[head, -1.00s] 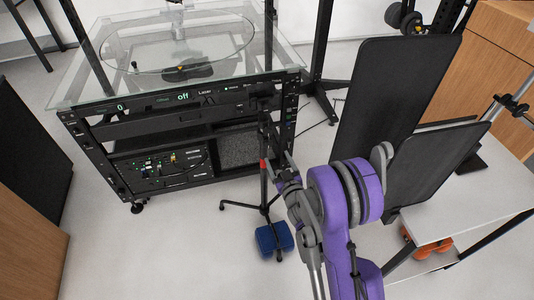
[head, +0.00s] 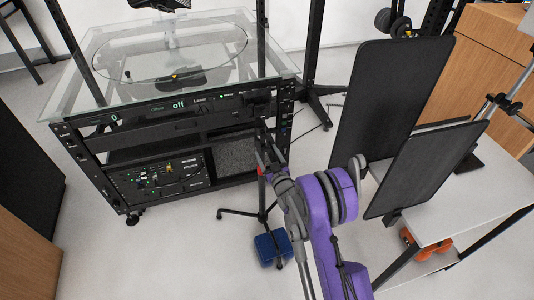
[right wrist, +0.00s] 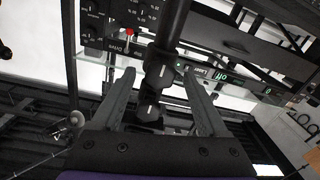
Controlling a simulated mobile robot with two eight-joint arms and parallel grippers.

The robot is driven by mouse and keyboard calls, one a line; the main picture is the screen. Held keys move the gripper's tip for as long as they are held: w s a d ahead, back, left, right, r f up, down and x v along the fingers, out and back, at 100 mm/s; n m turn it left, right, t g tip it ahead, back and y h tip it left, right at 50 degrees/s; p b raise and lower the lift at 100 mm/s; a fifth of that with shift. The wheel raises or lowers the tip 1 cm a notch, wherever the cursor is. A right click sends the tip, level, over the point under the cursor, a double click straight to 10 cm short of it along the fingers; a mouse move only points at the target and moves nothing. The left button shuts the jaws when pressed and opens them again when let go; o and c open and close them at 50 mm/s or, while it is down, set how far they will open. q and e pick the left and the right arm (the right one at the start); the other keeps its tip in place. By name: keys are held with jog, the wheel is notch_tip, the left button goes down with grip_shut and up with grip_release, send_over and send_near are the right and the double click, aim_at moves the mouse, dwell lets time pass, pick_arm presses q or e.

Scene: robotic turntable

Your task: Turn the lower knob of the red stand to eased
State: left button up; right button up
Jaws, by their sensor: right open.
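The red stand (head: 261,168) is a thin dark tripod pole with a red band, upright in front of the rack's right end in the head view. In the right wrist view its black pole (right wrist: 174,25) runs down between my fingers, with dark collars or knobs (right wrist: 153,75) on it. I cannot tell which is the lower knob or where it is set. My right gripper (right wrist: 158,82) is open, one finger on each side of the pole; it also shows beside the stand in the head view (head: 272,168). Contact cannot be made out. My left gripper is not in view.
The rack (head: 185,105) with a glass top and turntable disc (head: 150,58) stands behind the stand. A blue weight (head: 273,248) lies at the tripod's feet. Black panels (head: 385,105) and a white table (head: 475,205) are at the right. Floor left of the tripod is clear.

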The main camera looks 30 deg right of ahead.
jog(key=shift+w, duration=0.2)
grip_shut()
dwell(0.3)
